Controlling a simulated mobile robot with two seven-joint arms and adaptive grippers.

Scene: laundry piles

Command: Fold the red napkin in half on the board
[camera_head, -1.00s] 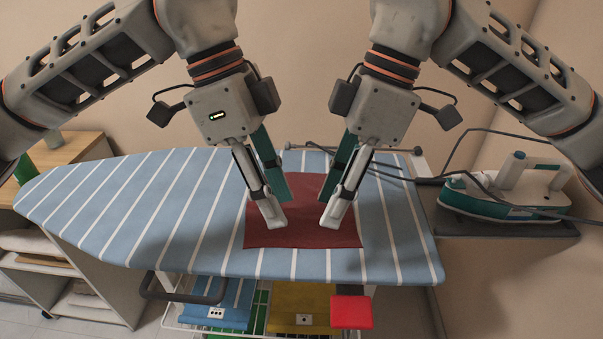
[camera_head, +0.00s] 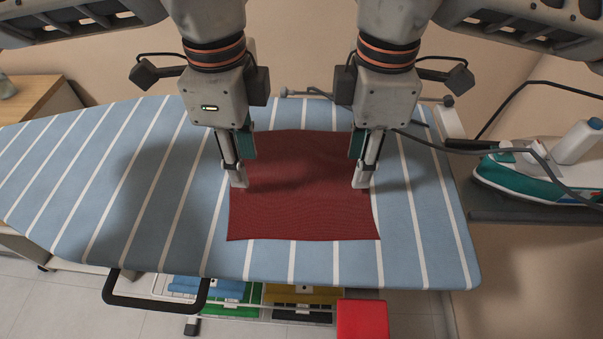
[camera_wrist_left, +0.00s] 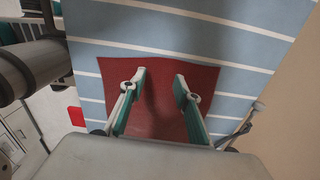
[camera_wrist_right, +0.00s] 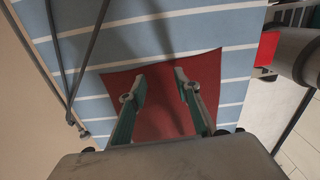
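The red napkin (camera_head: 300,212) lies spread flat, roughly square, on the blue-and-white striped board (camera_head: 100,185). My left gripper (camera_head: 240,172) is over the napkin's left edge. In the left wrist view, this gripper (camera_wrist_left: 160,80) is open, with the napkin (camera_wrist_left: 158,115) below and between its fingers. My right gripper (camera_head: 362,172) is over the napkin's right edge. In the right wrist view, this gripper (camera_wrist_right: 158,82) is open with the napkin (camera_wrist_right: 160,118) between its fingers. I cannot tell whether the fingertips touch the cloth.
A teal-and-white iron (camera_head: 535,175) stands on a rest at the board's right, its cord running over the board's back right. Below the front edge are a rack with folded cloths (camera_head: 215,288) and a red box (camera_head: 362,318). The board's left part is clear.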

